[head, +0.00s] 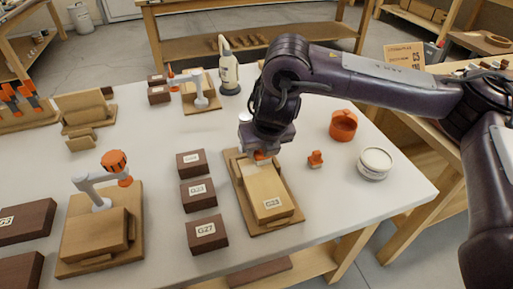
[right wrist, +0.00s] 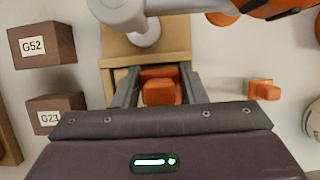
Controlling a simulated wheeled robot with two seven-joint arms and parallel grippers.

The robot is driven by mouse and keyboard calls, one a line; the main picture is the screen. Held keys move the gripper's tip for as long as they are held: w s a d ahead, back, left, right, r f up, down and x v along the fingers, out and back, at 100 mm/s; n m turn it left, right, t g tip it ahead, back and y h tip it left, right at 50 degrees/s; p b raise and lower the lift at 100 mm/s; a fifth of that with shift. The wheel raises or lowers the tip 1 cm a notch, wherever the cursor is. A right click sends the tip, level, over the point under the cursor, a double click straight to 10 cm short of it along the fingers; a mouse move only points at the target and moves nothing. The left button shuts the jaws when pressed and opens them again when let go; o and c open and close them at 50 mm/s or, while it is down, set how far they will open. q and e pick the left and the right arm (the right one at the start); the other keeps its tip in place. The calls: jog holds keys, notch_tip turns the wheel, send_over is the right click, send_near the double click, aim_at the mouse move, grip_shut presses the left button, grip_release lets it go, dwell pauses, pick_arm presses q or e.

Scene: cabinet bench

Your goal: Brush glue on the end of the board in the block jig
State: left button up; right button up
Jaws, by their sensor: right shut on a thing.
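The block jig (head: 288,222) is a wooden base on the bench holding a pale board (head: 266,186), with a label reading about G23 at its near end. My right gripper (head: 260,155) is over the board's far end. It is shut on an orange piece, apparently the brush handle (right wrist: 160,90), which sits between the fingers in the right wrist view. The bristles are hidden, so I cannot tell whether they touch the board. The jig's white clamp arm (right wrist: 143,22) is close to the gripper. My left gripper is not in view.
Right of the jig stand a small orange holder (head: 316,158), an orange pot (head: 343,125) and a round white-topped tin (head: 374,163). Dark labelled blocks (head: 197,193) line its left side. Another clamp jig (head: 70,264) stands further left. A white bottle (head: 229,72) is behind.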

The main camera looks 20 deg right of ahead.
aim_at(246, 158)
jog(key=shift+a, duration=0.15)
jog(key=shift+a+p, duration=0.4)
jog(key=shift+a, duration=0.45)
jog(key=shift+a, duration=0.1)
jog(key=shift+a+p, duration=0.35)
jog(key=shift+a, duration=0.35)
jog(key=shift+d, duration=0.15)
jog(key=shift+d, duration=1.7)
